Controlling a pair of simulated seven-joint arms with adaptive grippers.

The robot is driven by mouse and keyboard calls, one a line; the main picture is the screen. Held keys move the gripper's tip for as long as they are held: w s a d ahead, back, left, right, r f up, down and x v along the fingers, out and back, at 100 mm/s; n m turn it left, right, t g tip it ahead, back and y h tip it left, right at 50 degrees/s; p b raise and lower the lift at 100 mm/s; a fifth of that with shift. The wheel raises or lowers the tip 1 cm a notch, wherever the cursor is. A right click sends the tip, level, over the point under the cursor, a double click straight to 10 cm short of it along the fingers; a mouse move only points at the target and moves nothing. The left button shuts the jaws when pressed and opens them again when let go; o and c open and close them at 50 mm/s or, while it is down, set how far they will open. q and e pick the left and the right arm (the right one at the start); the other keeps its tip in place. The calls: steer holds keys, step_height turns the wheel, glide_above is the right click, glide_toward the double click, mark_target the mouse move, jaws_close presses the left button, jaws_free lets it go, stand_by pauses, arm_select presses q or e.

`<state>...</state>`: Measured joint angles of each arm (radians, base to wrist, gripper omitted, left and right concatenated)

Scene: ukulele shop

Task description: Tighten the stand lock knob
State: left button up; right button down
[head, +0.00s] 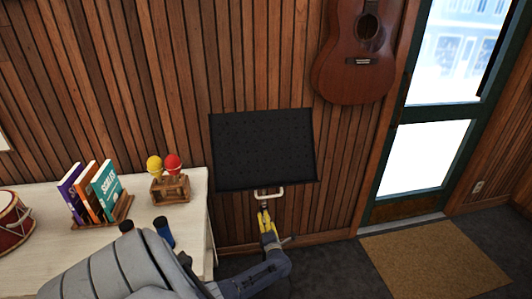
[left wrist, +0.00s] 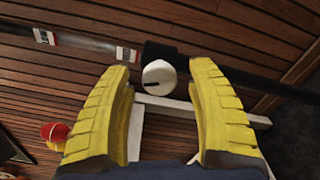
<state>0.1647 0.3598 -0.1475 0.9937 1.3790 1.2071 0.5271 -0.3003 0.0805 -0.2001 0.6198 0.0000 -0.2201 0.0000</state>
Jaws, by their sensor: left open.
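The black music stand's desk (head: 262,150) stands upright against the wood-panelled wall in the head view. Below it, my left gripper (head: 266,222) reaches toward the stand's shaft, with its yellow fingers in front of it. In the left wrist view, the round white lock knob (left wrist: 159,78) with a dark line on its face sits on a black collar (left wrist: 160,52) on the shaft (left wrist: 230,72). My left gripper (left wrist: 161,75) is open, with one yellow finger on each side of the knob and visible gaps between. The knob is hidden in the head view. My right gripper is not in view.
A white table (head: 110,225) at the left holds books (head: 92,192), a rack with yellow and red maracas (head: 170,187) and a drum (head: 13,220). A ukulele (head: 358,55) hangs on the wall. A mat (head: 435,259) lies by the door at the right.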

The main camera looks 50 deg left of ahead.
arm_select(q)
steer(key=shift+w+a, duration=0.2)
steer(key=shift+a, duration=0.2)
steer(key=shift+o, duration=0.2)
jaws_close()
